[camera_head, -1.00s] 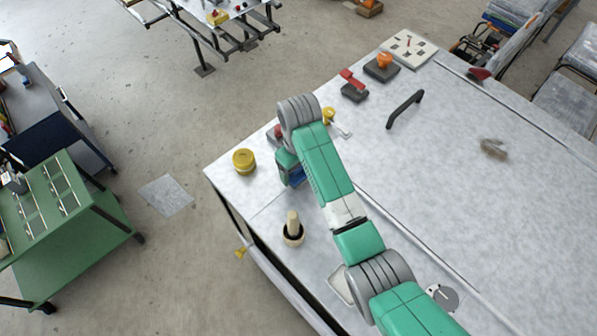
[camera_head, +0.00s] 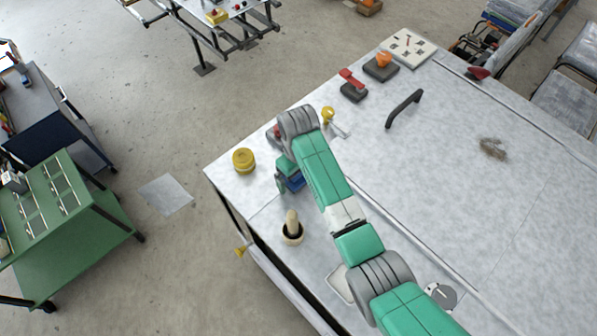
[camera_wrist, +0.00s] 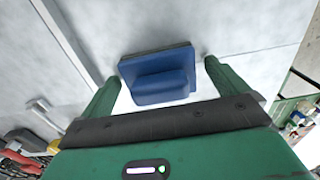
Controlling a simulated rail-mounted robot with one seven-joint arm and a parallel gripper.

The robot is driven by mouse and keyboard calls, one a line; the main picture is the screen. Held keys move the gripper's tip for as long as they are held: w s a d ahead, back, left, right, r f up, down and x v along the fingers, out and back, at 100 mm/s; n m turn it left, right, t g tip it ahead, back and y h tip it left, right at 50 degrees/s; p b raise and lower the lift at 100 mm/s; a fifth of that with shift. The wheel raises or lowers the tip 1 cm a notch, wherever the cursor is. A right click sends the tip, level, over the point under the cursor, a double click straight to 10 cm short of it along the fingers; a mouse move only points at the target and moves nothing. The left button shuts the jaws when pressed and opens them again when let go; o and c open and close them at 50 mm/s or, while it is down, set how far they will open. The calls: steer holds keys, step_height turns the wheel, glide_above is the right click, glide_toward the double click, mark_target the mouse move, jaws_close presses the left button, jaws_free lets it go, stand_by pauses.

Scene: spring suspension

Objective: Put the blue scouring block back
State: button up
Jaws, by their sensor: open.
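The blue scouring block (camera_wrist: 158,84) lies on the pale grey bench top, with a raised grip on its upper side and a dark layer under it. In the head view the block (camera_head: 296,184) is partly hidden by my arm. My gripper (camera_wrist: 161,72) is open, with one green finger on each side of the block and visible gaps between. In the head view my gripper (camera_head: 287,180) is low over the bench near its left edge. Whether the fingertips reach down beside the block is unclear.
A wooden pestle in a dark-rimmed cup (camera_head: 291,229) stands in front of my gripper, and a yellow round container (camera_head: 244,161) stands to its left. A shallow white tray (camera_head: 340,281) lies by my arm. A black handle (camera_head: 404,109) is farther right.

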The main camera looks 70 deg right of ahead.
step_height(320, 180, up, 8)
steer(key=shift+f+b, duration=0.2)
steer(key=shift+b, duration=0.45)
steer(key=shift+w, duration=0.1)
steer(key=w+a+r+n+t+h, duration=0.1)
steer(key=w+a+r+t+h, duration=0.2)
steer(key=w+r, duration=0.35)
steer(key=w+a+r+n+t, duration=0.1)
steer(key=w+a+r+t, duration=0.2)
steer(key=w+a+r, duration=0.35)
steer(key=w+a+r+n+t+h, duration=0.1)
steer(key=w+a+r+t, duration=0.65)
steer(key=a+r, duration=0.45)
steer(key=s+a+r+n+t+y, duration=0.1)
steer(key=a+r+t, duration=0.2)
steer(key=a+r, duration=0.4)
steer(key=s+a+r+t, duration=0.1)
steer(key=a+r+t, duration=0.25)
steer(key=r, duration=0.55)
steer(key=s+a+r+t+y, duration=0.3)
steer(key=s+a+r+t, duration=0.2)
steer(key=s+a+r, duration=0.5)
steer(key=shift+s+r+n, duration=0.4)
steer(key=shift+s+r, duration=0.15)
steer(key=shift+s, duration=0.15)
